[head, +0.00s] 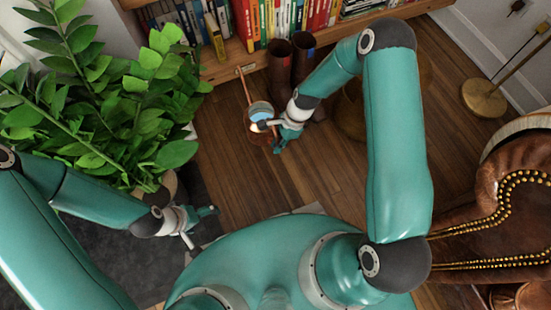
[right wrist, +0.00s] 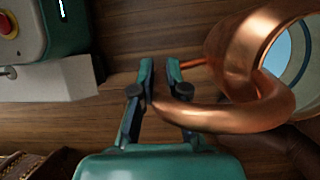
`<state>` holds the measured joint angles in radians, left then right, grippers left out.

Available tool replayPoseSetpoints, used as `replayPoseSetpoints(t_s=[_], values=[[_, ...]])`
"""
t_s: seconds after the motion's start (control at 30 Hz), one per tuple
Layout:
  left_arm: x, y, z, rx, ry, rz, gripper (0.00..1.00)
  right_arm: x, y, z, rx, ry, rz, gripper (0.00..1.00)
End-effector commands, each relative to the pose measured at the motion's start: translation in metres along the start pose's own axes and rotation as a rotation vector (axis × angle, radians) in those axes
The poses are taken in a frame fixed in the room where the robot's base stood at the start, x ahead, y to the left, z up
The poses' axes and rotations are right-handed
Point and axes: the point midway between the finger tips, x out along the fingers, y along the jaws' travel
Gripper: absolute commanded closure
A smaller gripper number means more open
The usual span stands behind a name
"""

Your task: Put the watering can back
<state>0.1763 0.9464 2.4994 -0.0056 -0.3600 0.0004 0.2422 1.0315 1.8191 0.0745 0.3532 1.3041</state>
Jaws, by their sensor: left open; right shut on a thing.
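The copper watering can (head: 251,131) is in the upper middle of the head view, over the wooden floor. Its long thin spout points up toward the bookshelf, and its round opening looks pale blue inside. My right gripper (head: 277,144) is shut on its handle. In the right wrist view the copper can (right wrist: 238,40) fills the right side, and its curved handle runs between the fingers of my right gripper (right wrist: 160,72). I cannot tell whether the can's base touches the floor. My left gripper (head: 203,222) is open and empty, below the plant.
A leafy green plant (head: 110,110) fills the left. A low wooden bookshelf (head: 225,68) with books spans the top. Brown boots (head: 280,65) stand before it, close to the can. A brown leather armchair (head: 490,215) is at right, with a brass stand (head: 484,98) beyond. Wooden floor (head: 235,180) is clear between.

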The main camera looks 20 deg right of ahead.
Motion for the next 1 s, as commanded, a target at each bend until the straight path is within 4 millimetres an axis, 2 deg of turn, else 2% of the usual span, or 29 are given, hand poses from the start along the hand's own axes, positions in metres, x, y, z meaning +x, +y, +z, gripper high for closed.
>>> replayPoseSetpoints(t_s=[0.03, 0.1, 0.43, 0.6, 0.8, 1.0], values=[[0.008, -0.003, 0.000, -0.001, 0.000, 0.000, 0.08, 0.015, -0.001, -0.008, 0.005, 0.000, -0.002, 1.00], [0.015, -0.005, 0.000, -0.001, 0.000, 0.000, 0.08, 0.030, -0.002, -0.017, 0.010, 0.000, -0.003, 1.00], [0.042, -0.015, 0.000, 0.000, 0.000, 0.000, 0.08, 0.098, -0.006, -0.048, 0.013, 0.000, -0.006, 1.00], [0.048, -0.017, -0.001, 0.000, 0.000, 0.000, 0.08, 0.115, -0.007, -0.056, 0.013, 0.000, -0.008, 1.00], [0.051, -0.019, -0.001, 0.000, 0.000, 0.000, 0.08, 0.123, -0.009, -0.059, 0.013, 0.000, -0.009, 1.00], [0.063, -0.023, -0.001, 0.000, 0.000, 0.000, 0.08, 0.149, -0.010, -0.070, 0.013, 0.000, -0.009, 1.00]])
